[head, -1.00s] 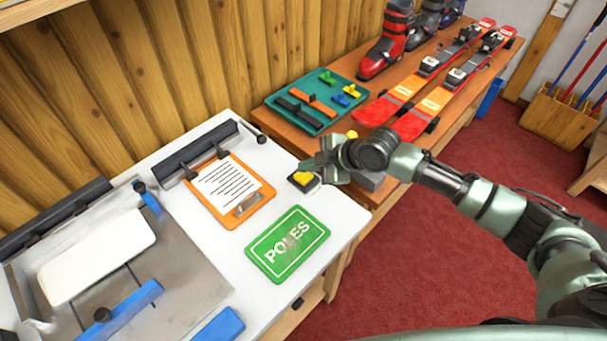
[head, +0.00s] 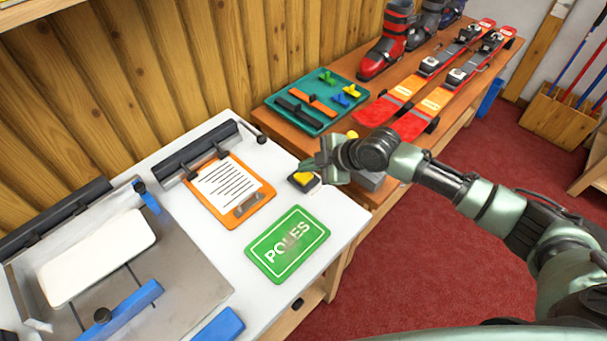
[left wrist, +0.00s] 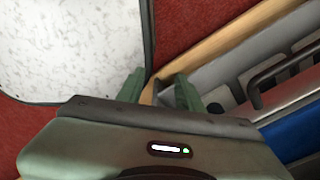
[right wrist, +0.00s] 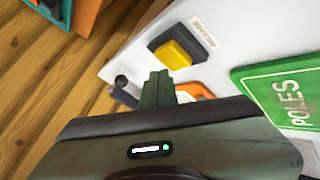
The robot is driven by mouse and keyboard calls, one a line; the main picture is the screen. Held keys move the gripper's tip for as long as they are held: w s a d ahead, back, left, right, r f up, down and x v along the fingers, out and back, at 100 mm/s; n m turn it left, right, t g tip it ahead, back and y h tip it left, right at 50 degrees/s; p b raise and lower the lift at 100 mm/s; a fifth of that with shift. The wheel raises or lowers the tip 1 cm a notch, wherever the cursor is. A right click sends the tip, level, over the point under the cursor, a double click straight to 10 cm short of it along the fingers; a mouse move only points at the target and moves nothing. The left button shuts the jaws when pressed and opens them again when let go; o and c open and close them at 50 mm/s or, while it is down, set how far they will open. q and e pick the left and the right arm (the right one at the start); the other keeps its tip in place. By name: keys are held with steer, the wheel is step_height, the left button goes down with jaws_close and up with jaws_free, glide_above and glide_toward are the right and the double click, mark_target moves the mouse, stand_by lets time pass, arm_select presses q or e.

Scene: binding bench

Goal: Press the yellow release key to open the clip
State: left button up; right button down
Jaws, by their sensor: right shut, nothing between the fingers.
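The yellow release key (head: 303,177) sits on a small black base on the white bench top, and it also shows in the right wrist view (right wrist: 172,54) beside a printed label. My right gripper (head: 313,166) is shut and empty, just above and right of the key in the head view. In the right wrist view its fingertips (right wrist: 158,77) show apart from the key. An orange clipboard (head: 228,216) with a lined sheet lies under two dark clip fingers (head: 222,151) of a black bar. My left gripper (left wrist: 159,88) is open and empty, away from the bench top.
A green POLES sign (head: 274,262) lies near the bench's front edge. A steel plate with blue bars (head: 200,283) is at left. A teal tray (head: 316,82) and red skis (head: 440,95) lie on the wooden table (head: 282,117) behind. Red floor is open at right.

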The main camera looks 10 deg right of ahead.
mark_target(307, 177)
stand_by(0.4)
steer(key=shift+f, duration=0.4)
steer(key=shift+f+b, duration=0.65)
steer(key=shift+f, duration=0.05)
stand_by(0.6)
stand_by(0.3)
steer(key=shift+r+p, duration=0.95)
steer(key=shift+r, duration=0.15)
step_height(307, 177, up, 5)
steer(key=p, duration=0.4)
